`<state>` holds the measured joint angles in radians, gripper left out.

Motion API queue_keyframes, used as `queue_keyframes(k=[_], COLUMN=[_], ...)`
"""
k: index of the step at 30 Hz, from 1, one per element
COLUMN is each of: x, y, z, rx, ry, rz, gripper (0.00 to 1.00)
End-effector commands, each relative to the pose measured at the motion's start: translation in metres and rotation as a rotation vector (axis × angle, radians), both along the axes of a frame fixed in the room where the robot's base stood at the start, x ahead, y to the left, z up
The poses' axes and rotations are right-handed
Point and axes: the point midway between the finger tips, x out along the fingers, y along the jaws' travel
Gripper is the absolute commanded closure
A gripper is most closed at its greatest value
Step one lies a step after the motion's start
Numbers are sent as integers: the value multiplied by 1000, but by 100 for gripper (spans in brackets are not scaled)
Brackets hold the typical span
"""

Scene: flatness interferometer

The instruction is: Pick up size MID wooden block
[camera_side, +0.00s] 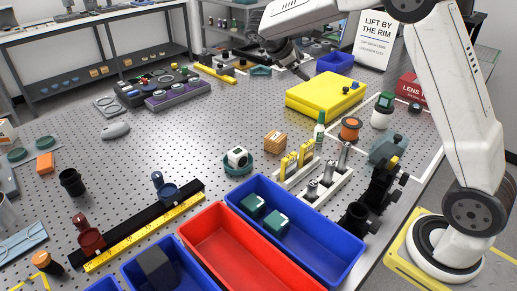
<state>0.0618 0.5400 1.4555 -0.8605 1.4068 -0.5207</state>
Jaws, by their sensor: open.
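A small brown wooden-looking block (275,141) with banded sides sits on the perforated table, right of the middle and behind the blue bin. No size marking on it is readable, so I cannot tell if it is the MID one. An orange block (44,164) lies at the far left. My gripper (304,74) is at the back of the table, left of the yellow case, well away from the brown block. It is open, with nothing seen between the fingers; part of it is hard to make out.
A yellow case (326,95) stands in front of my gripper's right side. A white cube in a teal holder (237,161), a green-capped bottle (319,131) and a white rack (327,187) surround the brown block. Blue (338,248) and red (205,222) bins line the front. The table's middle is clear.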

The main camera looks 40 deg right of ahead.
Motion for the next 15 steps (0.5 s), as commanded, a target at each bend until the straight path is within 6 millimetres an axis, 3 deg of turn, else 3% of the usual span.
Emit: queue_keyframes(k=[1, 6, 15], x=[4, 10, 13], y=[21, 70, 126], z=[1, 7, 14], rx=[-27, -122, -255], ry=[63, 254, 466], rz=[101, 368, 645], gripper=[0, 0, 0])
